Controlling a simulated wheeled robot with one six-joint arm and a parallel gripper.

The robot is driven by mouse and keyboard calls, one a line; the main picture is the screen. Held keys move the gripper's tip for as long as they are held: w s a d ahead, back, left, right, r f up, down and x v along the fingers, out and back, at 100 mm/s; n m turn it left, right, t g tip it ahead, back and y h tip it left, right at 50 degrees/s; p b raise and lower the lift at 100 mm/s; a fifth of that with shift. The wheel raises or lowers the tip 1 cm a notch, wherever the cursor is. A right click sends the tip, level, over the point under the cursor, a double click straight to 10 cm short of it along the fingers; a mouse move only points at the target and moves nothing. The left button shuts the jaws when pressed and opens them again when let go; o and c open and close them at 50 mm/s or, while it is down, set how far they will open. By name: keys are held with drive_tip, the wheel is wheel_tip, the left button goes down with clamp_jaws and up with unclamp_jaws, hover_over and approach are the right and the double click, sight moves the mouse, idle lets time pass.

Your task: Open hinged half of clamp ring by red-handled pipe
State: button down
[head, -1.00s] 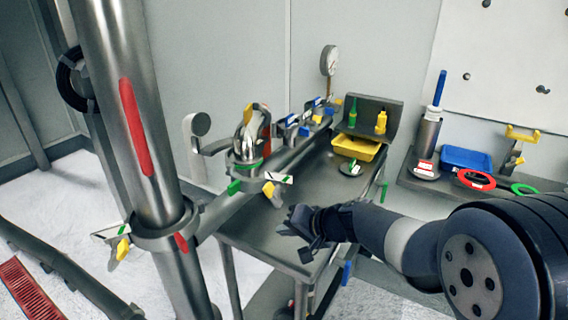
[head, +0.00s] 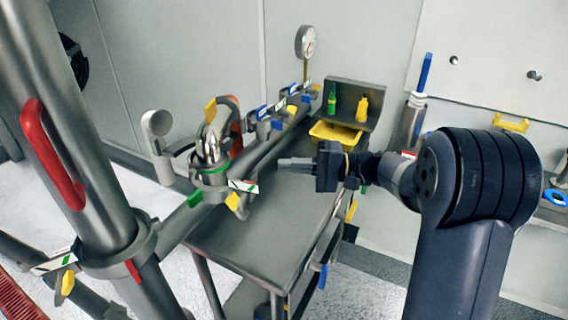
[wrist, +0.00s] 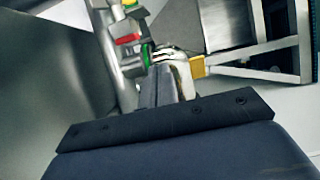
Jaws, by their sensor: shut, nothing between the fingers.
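In the head view, the large steel pipe with a red handle (head: 50,155) stands at the left. A steel clamp ring (head: 122,258) encircles it low down, with a yellow wing piece (head: 67,282) at its left. A second clamp assembly (head: 212,178) with a green band sits on the horizontal pipe, with a yellow tab (head: 233,201) and a striped tag (head: 243,187). My gripper (head: 281,164) is shut and empty, pointing left, right of this second assembly and apart from it. In the wrist view, its closed fingers (wrist: 166,82) partly hide curved metal, a green band (wrist: 146,53) and a yellow tab (wrist: 197,67).
A steel table (head: 262,245) lies below the gripper, with a yellow tray (head: 335,135) and green and yellow bottles behind. More clamps with blue parts (head: 263,112) line the horizontal pipe. A pressure gauge (head: 305,41) rises at the back. Space above the table front is open.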

sight(253, 185)
drive_tip(key=shift+s+a+p, duration=0.35)
drive_tip(key=shift+s+a, duration=0.35)
drive_tip(key=shift+a, duration=0.7)
drive_tip(key=shift+s+a+p, duration=0.4)
drive_tip(key=shift+s+a, duration=0.25)
drive_tip(key=shift+a, duration=0.7)
drive_tip(key=shift+s+a+p, duration=0.35)
drive_tip(key=shift+s+a, duration=0.35)
drive_tip(key=shift+a, duration=0.7)
drive_tip(key=b, duration=0.1)
drive_tip(key=s+m+t+b, duration=0.1)
drive_tip(key=s+t+b, duration=0.1)
drive_tip(key=shift+s+a+f+b, duration=0.1)
drive_tip(key=shift+a+f+b, duration=0.15)
drive_tip(key=shift+a+b, duration=0.15)
drive_tip(key=shift+s+a+r+m+b, duration=0.2)
drive_tip(key=shift+s+a+m+b, duration=0.1)
drive_tip(key=shift+s+b, duration=0.35)
